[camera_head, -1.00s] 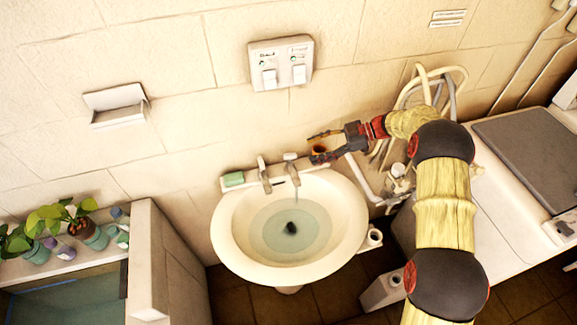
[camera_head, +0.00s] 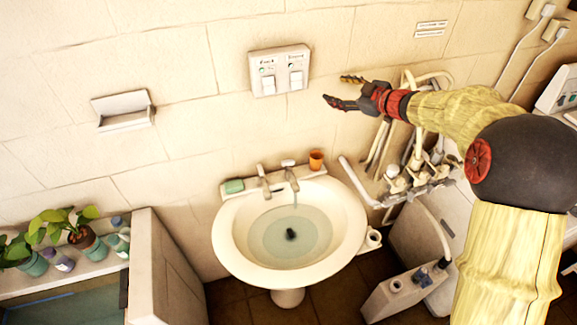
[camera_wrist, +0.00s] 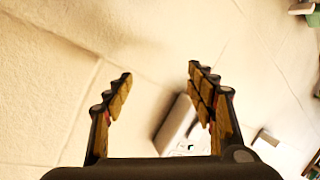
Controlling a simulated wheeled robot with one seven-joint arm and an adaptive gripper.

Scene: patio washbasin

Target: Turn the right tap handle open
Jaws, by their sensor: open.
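The white washbasin (camera_head: 228,240) stands against the wall with water in its bowl and a dark spot at the bottom. Two metal taps stand on its back rim. The right tap (camera_head: 291,178) has a pale handle (camera_head: 288,163) on top; the left tap (camera_head: 264,182) stands beside it. A thin pale streak shows below the right spout; I cannot tell whether it is running water. My gripper (camera_head: 339,90) is open and empty, above and right of the taps, touching neither. The wrist view shows its spread fingers (camera_wrist: 160,72) with nothing between them; no tap shows there.
An orange cup (camera_head: 316,160) stands on the basin's back rim just right of the right tap, and green soap (camera_head: 234,186) lies left. A switch box (camera_head: 280,71) is on the wall left of my gripper. Pipes (camera_head: 408,175) run along the wall at right.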

